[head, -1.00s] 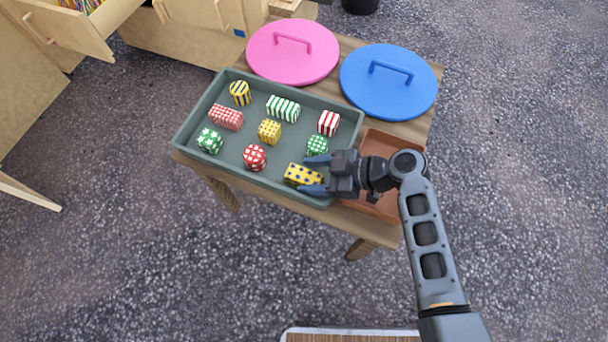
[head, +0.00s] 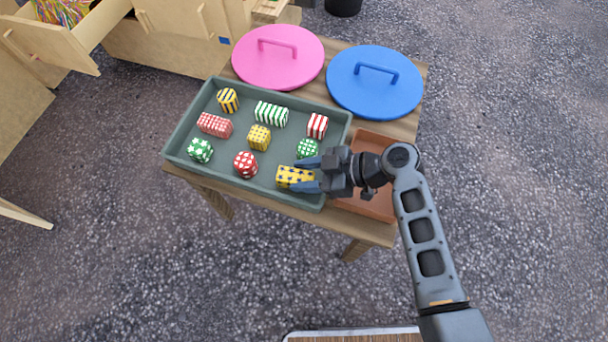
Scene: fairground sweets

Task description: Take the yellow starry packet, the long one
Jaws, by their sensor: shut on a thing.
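The long yellow packet with dark stars (head: 290,177) lies at the near right of the green-grey tray (head: 187,163). My gripper (head: 304,175) reaches in from the right with one finger on each long side of the packet, shut on its right part. The packet's right end is partly hidden by the fingers. It appears to be still in the tray; I cannot tell whether it is lifted.
The tray also holds several other packets, among them a green one (head: 307,149) close to my upper finger and a red dotted one (head: 246,165) to the left. A brown tray (head: 372,207) is under my gripper's wrist. Pink (head: 253,66) and blue (head: 375,97) lids lie behind.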

